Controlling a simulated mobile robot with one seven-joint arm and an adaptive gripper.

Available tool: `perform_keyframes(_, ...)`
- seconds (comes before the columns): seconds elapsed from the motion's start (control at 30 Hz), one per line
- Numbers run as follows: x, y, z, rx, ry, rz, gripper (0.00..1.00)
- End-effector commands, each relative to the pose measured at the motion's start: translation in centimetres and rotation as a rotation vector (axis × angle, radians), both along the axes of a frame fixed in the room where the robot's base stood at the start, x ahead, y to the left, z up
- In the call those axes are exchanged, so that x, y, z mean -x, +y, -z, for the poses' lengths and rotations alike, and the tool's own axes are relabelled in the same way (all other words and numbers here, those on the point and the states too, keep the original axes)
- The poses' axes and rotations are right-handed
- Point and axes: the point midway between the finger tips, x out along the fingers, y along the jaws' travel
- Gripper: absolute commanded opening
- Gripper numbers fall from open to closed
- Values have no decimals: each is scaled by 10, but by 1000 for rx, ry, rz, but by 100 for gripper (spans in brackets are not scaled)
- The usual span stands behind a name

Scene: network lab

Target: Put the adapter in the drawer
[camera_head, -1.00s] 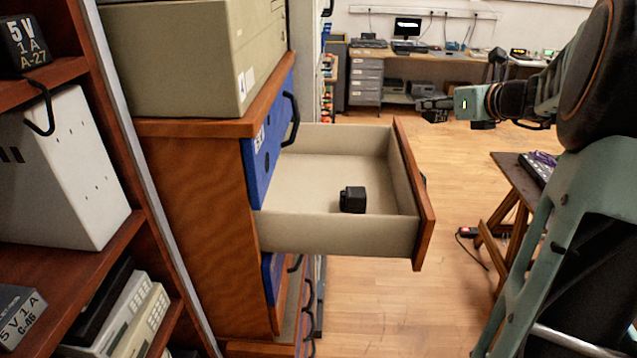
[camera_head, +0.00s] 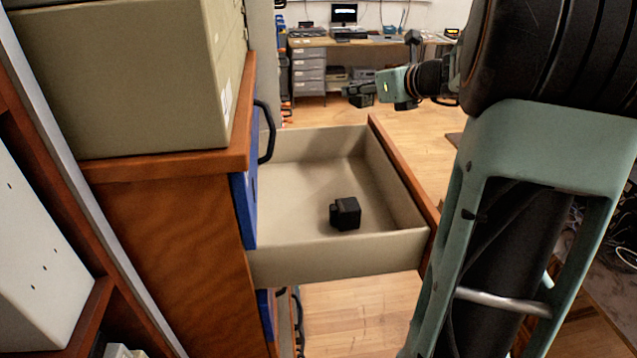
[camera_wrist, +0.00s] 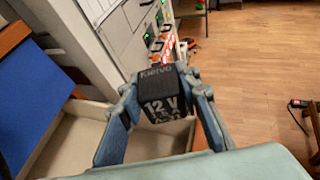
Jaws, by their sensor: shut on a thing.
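My gripper (camera_wrist: 165,108) is shut on a black adapter (camera_wrist: 163,88) with white "12 V" lettering, held between its two fingers in the wrist view. In the head view my gripper (camera_head: 358,91) is small, beyond the open drawer and above its height in the picture. The drawer (camera_head: 335,253) is pulled out of the cabinet, with pale inner walls and a wooden front. Another black block (camera_head: 346,213), like an adapter, lies inside on its floor. In the wrist view the drawer (camera_wrist: 85,113) lies below and behind the held adapter.
A beige case (camera_head: 120,90) stands on the cabinet top. A black handle (camera_head: 266,130) sticks out from a blue panel. A shelf with a white box (camera_head: 35,270) is at the left. A desk with a monitor (camera_head: 344,14) stands at the back, with open wooden floor before it.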

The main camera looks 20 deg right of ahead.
Motion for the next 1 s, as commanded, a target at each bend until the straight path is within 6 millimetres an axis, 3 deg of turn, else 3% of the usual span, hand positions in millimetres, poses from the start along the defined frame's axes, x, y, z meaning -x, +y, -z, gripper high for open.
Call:
perform_keyframes(0.37,46,63,33,1,0,1,0)
perform_keyframes(0.5,59,81,67,1,0,1,0)
perform_keyframes(1.0,75,102,95,2,-1,1,0)
